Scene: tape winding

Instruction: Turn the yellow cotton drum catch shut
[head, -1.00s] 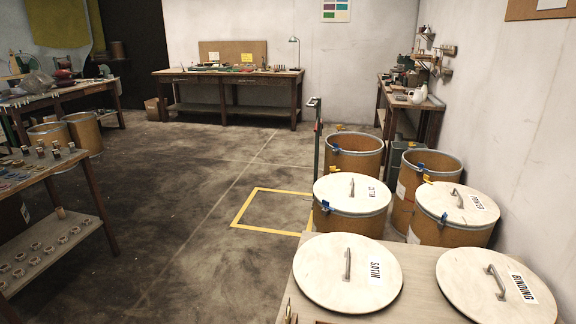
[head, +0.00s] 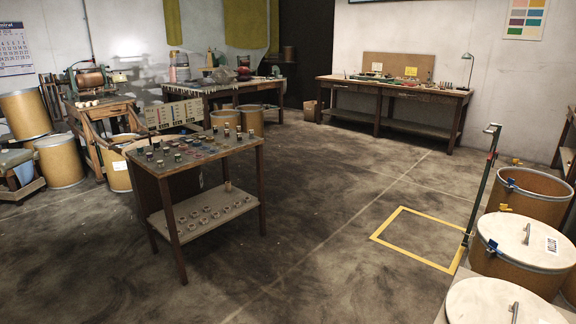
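A tan fibre drum (head: 510,268) with a pale round lid (head: 520,240) stands at the right edge. I cannot tell whether these catches are shut. Neither of my grippers is in view.
A green post (head: 482,190) stands beside the drums. A yellow floor square (head: 402,209) lies left of it. The floor between is clear.

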